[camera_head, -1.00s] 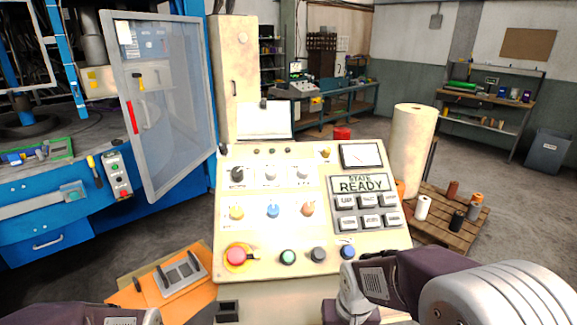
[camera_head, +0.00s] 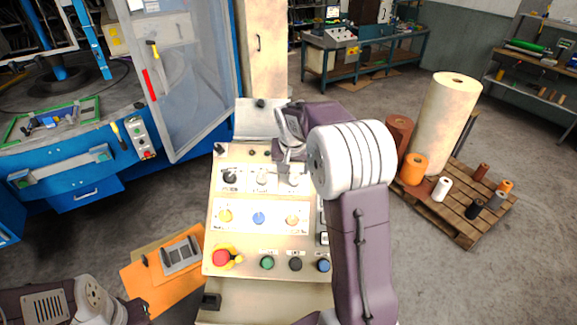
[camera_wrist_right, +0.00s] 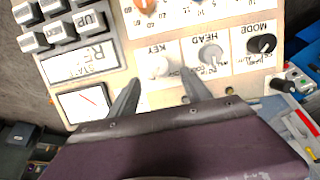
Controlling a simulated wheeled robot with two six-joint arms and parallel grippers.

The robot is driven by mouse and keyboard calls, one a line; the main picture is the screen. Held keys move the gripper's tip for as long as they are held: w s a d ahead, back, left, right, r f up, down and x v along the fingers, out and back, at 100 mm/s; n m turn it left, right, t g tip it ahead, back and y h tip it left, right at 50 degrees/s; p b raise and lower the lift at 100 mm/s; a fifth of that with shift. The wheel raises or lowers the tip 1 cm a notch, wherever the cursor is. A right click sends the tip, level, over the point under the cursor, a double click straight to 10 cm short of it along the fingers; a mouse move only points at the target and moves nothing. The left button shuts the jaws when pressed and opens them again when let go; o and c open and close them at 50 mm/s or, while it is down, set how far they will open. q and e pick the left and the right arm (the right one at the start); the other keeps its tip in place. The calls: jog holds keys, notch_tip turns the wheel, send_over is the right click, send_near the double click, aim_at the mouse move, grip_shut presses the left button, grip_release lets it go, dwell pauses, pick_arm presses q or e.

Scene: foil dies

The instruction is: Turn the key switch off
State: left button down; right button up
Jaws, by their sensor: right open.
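The key switch (camera_head: 294,180) is the right one of the three knobs in the top row of the cream control panel (camera_head: 238,285). In the right wrist view, turned upside down, it is a pale knob (camera_wrist_right: 158,67) under the "KEY" label. My right gripper (camera_head: 291,162) is above it, partly hidden by its own wrist. In the wrist view its two fingers (camera_wrist_right: 161,78) are apart, with the knob between or just beyond their tips; I cannot tell whether they touch it. My left gripper (camera_head: 136,312) is low at the left edge of the panel area, mostly cut off.
The head (camera_wrist_right: 210,55) and mode (camera_wrist_right: 262,44) knobs sit beside the key switch. A red emergency button (camera_head: 221,258) is at the panel's lower left. My right arm covers the panel's right side. A pallet (camera_head: 455,225) with rolls stands to the right.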

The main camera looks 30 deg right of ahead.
aim_at(294, 179)
jog(key=p+x, duration=0.2)
jog(key=x, duration=0.6)
jog(key=shift+d+f+p, duration=0.25)
jog(key=shift+p, duration=0.1)
jog(key=shift+w+f, duration=0.15)
jog(key=shift+f, duration=0.25)
grip_shut()
